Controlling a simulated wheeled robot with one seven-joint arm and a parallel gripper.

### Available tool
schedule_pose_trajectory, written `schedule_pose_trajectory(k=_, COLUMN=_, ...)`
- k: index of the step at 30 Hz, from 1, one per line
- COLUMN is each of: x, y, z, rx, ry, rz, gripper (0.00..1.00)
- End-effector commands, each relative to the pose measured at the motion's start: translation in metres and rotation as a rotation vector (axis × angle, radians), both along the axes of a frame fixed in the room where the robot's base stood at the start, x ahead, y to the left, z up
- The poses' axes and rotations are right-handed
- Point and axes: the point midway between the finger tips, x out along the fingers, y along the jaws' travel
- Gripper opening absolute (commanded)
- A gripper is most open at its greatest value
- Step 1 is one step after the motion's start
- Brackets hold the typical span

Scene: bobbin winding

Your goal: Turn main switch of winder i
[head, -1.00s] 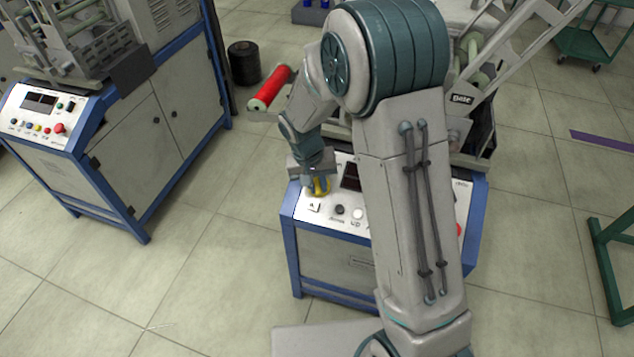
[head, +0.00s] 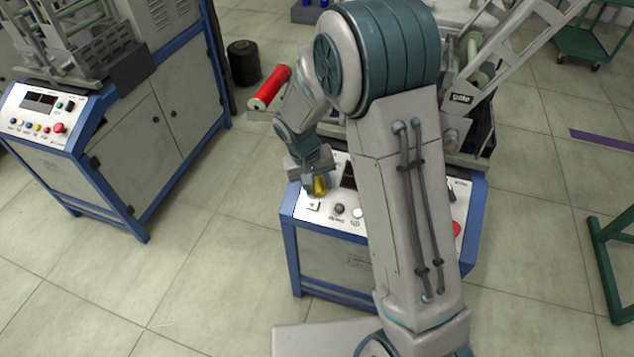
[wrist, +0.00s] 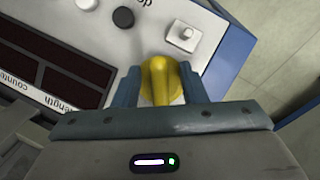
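The winder's main switch is a yellow rotary knob (wrist: 160,82) on a white control panel (head: 292,212). In the head view the yellow knob (head: 320,187) shows below my gripper. My gripper (wrist: 164,88) points down at the panel, with one blue-grey finger on each side of the knob. The fingers look spread wider than the knob's raised grip, with a narrow gap showing on the right side in the wrist view. Any contact on the left side is hard to tell. The grip of the knob lies lengthwise between the fingers.
Beside the knob are a white square switch (wrist: 182,36), a black button (wrist: 123,17) and a dark display (wrist: 50,75). A red spool (head: 271,86) sits behind my gripper. Another winder (head: 55,165) stands at left. My arm hides part of the panel.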

Motion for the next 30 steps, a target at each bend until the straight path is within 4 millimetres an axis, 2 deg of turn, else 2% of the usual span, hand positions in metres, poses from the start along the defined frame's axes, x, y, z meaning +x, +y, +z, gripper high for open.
schedule_pose_trajectory(k=8, x=0.000, y=0.001, z=0.006, rx=0.000, ry=-0.001, rz=-0.002, gripper=0.38)
schedule_pose_trajectory(k=11, x=0.000, y=0.004, z=0.020, rx=0.001, ry=-0.003, rz=-0.001, gripper=0.38)
schedule_pose_trajectory(k=24, x=-0.002, y=0.025, z=0.112, rx=0.001, ry=-0.003, rz=0.000, gripper=0.38)
schedule_pose_trajectory(k=30, x=-0.003, y=0.029, z=0.132, rx=0.001, ry=-0.001, rz=-0.001, gripper=0.38)
